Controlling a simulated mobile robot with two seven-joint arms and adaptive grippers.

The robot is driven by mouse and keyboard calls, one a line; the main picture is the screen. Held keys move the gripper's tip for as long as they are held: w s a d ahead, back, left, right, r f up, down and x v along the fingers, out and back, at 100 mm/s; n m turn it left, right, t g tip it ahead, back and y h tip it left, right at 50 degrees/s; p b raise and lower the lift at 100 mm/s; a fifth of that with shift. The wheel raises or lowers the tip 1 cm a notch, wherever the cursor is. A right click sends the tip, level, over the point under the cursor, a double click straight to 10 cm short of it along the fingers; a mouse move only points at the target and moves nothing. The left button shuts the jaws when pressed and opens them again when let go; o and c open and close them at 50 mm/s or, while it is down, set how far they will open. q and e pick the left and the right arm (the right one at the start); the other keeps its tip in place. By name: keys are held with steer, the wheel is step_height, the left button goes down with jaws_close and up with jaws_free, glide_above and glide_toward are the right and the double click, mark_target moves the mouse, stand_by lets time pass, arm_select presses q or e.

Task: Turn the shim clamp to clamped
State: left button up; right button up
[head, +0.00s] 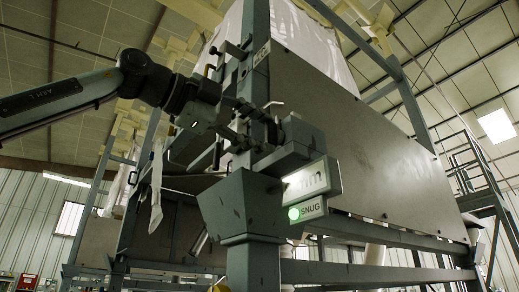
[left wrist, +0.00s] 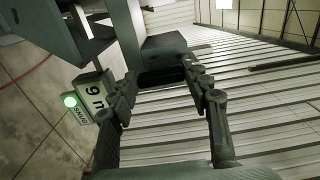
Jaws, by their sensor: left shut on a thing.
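My left gripper (head: 246,122) reaches in from the left to the clamp on the frame post. In the left wrist view its two fingers (left wrist: 160,84) stand on either side of a dark block (left wrist: 162,76), apparently the shim clamp's handle, and are shut on it. The clamp's grey housing (head: 302,136) sits just right of the fingers, and it also shows in the left wrist view (left wrist: 163,46). Below it are a lit display (head: 308,180) and a sign with a green lamp reading SNUG (head: 309,210). The fingers hide part of the handle. My right gripper is not in view.
A steel post with a flared top (head: 242,205) stands directly below the clamp. A large grey panel (head: 360,125) fills the right, with a white bulk bag (head: 308,38) behind it. A stair with railings (head: 468,165) is at far right.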

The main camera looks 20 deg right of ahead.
arm_select(q)
steer(key=o, duration=1.2)
steer(key=shift+c, duration=0.2)
steer(key=v, duration=1.2)
